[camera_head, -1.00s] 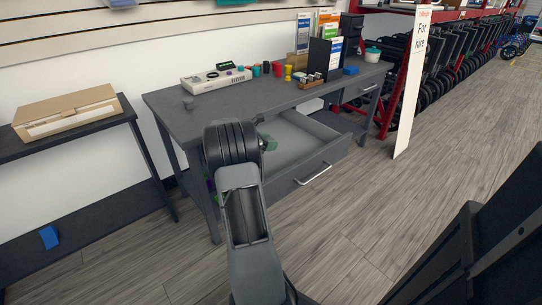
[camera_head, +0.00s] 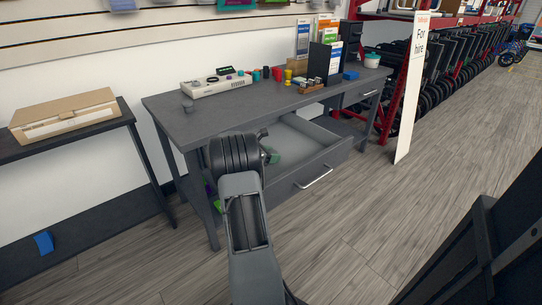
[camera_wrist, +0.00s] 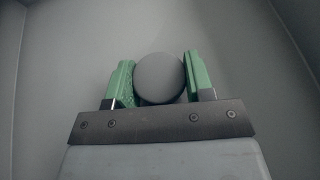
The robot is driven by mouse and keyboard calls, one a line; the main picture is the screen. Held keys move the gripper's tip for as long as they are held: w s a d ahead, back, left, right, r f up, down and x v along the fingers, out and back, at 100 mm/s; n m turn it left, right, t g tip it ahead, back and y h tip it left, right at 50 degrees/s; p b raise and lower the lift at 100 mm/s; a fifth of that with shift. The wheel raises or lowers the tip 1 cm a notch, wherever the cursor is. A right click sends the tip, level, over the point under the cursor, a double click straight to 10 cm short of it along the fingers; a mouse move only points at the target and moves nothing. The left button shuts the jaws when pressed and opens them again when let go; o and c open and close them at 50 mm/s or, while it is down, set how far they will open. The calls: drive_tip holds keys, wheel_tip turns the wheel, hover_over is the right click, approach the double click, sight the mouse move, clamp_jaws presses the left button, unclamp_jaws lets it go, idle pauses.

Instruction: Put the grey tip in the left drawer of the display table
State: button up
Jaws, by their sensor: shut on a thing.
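The display table (camera_head: 215,118) is dark grey and its left drawer (camera_head: 318,160) is pulled open. My gripper (camera_head: 272,156) is over or inside the open drawer; my own arm hides most of it, and only a bit of green finger shows. In the wrist view my gripper (camera_wrist: 160,85) has its green fingers closed on both sides of the grey tip (camera_wrist: 159,77), which looks round from this angle. Plain grey drawer surfaces surround it there. I cannot tell whether the tip touches the drawer floor.
A small grey piece (camera_head: 188,106) stands on the table's left end. A white device (camera_head: 216,86), coloured pots and leaflet holders stand farther back. A "For hire" sign (camera_head: 411,95) stands at right. The floor in front is clear.

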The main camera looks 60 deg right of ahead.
drive_tip(key=o, duration=0.9)
drive_tip(key=shift+f, duration=0.1)
drive_tip(key=shift+w+a+r, duration=0.1)
drive_tip(key=shift+a+r, duration=0.1)
drive_tip(key=shift+r, duration=0.1)
drive_tip(key=p+v, duration=0.4)
drive_tip(key=v, duration=0.7)
drive_tip(key=shift+w+a+r, duration=0.15)
drive_tip(key=shift+a, duration=0.05)
drive_tip(key=shift+p, duration=0.3)
